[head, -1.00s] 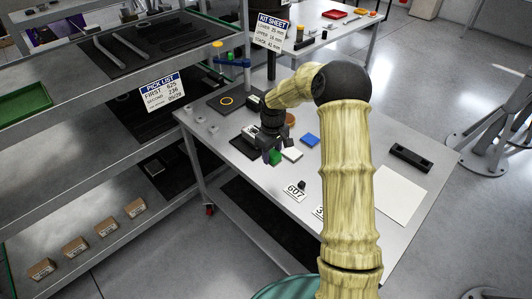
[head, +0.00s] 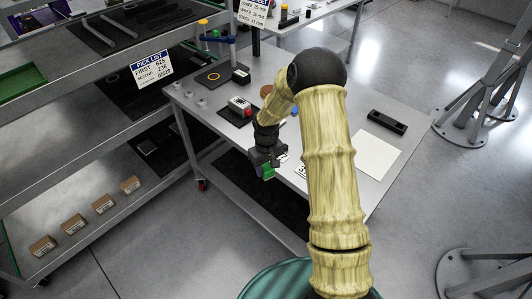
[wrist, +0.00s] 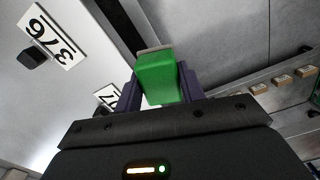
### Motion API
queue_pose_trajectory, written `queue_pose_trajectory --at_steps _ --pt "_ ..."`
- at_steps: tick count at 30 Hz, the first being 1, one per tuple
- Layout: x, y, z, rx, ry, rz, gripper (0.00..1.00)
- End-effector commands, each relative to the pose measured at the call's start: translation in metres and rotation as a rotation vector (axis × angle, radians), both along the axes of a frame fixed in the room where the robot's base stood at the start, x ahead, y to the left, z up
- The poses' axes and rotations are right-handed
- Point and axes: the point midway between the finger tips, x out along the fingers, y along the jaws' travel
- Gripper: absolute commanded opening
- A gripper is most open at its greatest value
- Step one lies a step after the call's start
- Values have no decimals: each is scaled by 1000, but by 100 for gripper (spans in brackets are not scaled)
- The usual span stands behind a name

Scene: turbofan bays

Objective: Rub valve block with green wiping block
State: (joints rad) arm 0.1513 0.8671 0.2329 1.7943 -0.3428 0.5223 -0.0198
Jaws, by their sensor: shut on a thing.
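My gripper (head: 266,165) is shut on the green wiping block (head: 267,173), near the front edge of the workbench. In the wrist view the green block (wrist: 160,78) sits between the dark fingers (wrist: 155,88), with a pale grey layer at its far end. It looks clear of the bench.
A 376 card (wrist: 52,35) lies near my gripper. Shelves (head: 90,120) stand at left.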

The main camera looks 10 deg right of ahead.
Motion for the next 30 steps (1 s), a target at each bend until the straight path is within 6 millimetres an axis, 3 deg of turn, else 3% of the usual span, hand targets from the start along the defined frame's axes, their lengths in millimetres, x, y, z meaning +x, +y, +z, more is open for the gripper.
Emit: queue_pose_trajectory --at_steps 7,11,30 --pt "-46 -3 -53 -8 8 -204 21" --pt "-63 -5 -73 -10 2 -296 21" --pt "-66 -3 -77 -9 -2 -316 21"
